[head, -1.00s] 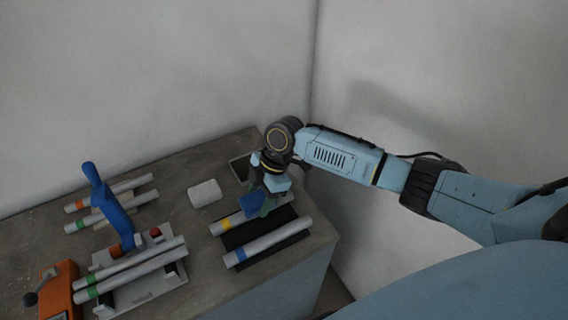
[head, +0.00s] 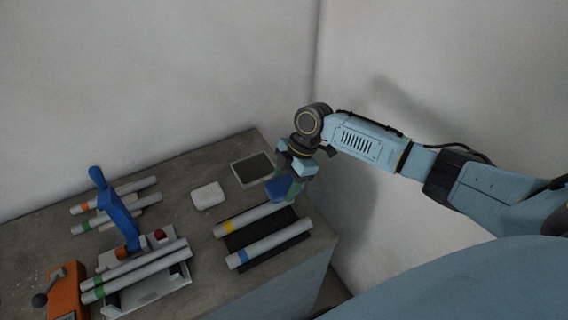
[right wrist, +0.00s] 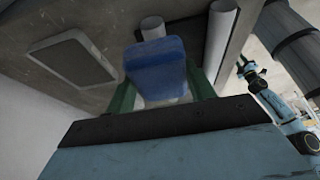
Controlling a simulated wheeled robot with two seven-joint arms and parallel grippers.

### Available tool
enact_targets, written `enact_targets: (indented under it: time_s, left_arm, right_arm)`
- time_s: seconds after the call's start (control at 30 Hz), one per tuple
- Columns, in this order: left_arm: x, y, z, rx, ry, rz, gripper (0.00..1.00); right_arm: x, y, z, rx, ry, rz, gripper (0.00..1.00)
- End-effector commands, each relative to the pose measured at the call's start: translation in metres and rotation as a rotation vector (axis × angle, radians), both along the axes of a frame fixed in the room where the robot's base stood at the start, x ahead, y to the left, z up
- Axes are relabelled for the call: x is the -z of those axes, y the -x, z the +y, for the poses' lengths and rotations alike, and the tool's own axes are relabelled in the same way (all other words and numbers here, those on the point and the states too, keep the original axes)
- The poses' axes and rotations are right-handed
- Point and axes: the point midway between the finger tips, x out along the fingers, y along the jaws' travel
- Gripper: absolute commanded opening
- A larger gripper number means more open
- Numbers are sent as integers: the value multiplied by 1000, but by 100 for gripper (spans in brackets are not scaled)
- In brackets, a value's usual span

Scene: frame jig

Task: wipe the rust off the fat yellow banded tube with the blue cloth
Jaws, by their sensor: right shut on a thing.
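The yellow-banded tube (head: 254,215) lies on a dark mat at the right of the bench; I make out no rust on it at this size. My right gripper (head: 289,180) is shut on the blue cloth (head: 279,190) at the tube's far right end. The cloth also shows in the right wrist view (right wrist: 156,68), between the green fingers. I cannot tell whether it touches the tube. What seems to be my left arm shows small at the right of the right wrist view, with its gripper (right wrist: 249,70) too small to read.
A blue-banded tube (head: 270,244) lies parallel in front on the dark mat (head: 264,232). A shallow tray (head: 240,167) and a white block (head: 208,195) lie behind. A blue-handled clamp jig (head: 122,216), more tubes and an orange device (head: 67,291) stand left. The wall is close behind.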

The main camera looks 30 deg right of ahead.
Motion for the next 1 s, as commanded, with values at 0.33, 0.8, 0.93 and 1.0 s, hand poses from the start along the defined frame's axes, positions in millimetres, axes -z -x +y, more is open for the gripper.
enact_targets:
  time_s: [0.33, 0.8, 0.93, 1.0]
  left_arm:
    - [-32, 0, 0, 0, 0, 1, 36]
    - [-42, 1, 0, -1, 0, 1, 36]
    - [-42, 1, 0, -1, 0, 1, 36]
    - [-42, 1, 0, -1, 0, 1, 36]
  right_arm:
    - [-35, 1, -1, 2, -1, 0, 36]
    - [-52, 1, 0, 3, -1, 0, 36]
    - [-52, 1, 0, 2, -1, 0, 36]
    - [-52, 1, 0, 2, -1, 0, 36]
